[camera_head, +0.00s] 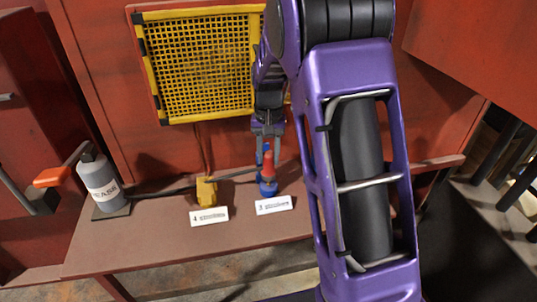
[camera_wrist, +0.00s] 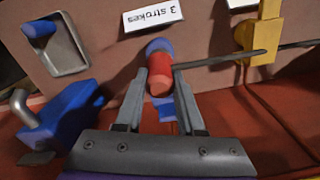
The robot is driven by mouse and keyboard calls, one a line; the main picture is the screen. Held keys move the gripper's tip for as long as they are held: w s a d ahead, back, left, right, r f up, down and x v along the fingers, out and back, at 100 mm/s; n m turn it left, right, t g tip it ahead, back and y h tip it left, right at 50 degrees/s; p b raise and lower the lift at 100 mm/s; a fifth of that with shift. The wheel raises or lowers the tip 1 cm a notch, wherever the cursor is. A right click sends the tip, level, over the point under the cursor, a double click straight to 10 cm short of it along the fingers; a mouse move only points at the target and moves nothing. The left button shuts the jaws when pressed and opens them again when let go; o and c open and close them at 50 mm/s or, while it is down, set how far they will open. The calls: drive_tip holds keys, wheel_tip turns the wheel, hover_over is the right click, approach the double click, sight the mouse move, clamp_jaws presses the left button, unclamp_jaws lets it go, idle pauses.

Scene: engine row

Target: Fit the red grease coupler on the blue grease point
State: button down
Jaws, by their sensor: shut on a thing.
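The red grease coupler (camera_head: 268,163) is upright between the fingers of my gripper (camera_head: 267,134), directly above the blue grease point (camera_head: 267,188). In the wrist view, my gripper (camera_wrist: 159,78) is shut on the red coupler (camera_wrist: 160,80), with one finger on each side. The rounded top of the blue grease point (camera_wrist: 158,46) shows just beyond the coupler, in line with it. The two look touching, but I cannot tell whether the coupler is seated on the point. A dark hose (camera_wrist: 218,59) runs sideways from the coupler.
A yellow grease point (camera_head: 206,190) stands to the left on the same ledge, with the hose passing close by. White labels (camera_head: 273,205) lie in front. A grey grease canister (camera_head: 102,184) stands at far left. A yellow mesh guard (camera_head: 200,65) is behind.

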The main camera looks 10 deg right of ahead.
sight(269, 164)
drive_tip(key=shift+f+b, duration=0.9)
drive_tip(key=shift+f, duration=0.65)
drive_tip(key=shift+c, duration=2.2)
unclamp_jaws()
drive_tip(key=shift+r, duration=0.1)
wheel_tip(269, 164, up, 17)
drive_tip(key=p, duration=0.2)
drive_tip(key=shift+p, duration=0.3)
drive_tip(key=shift+r, duration=0.15)
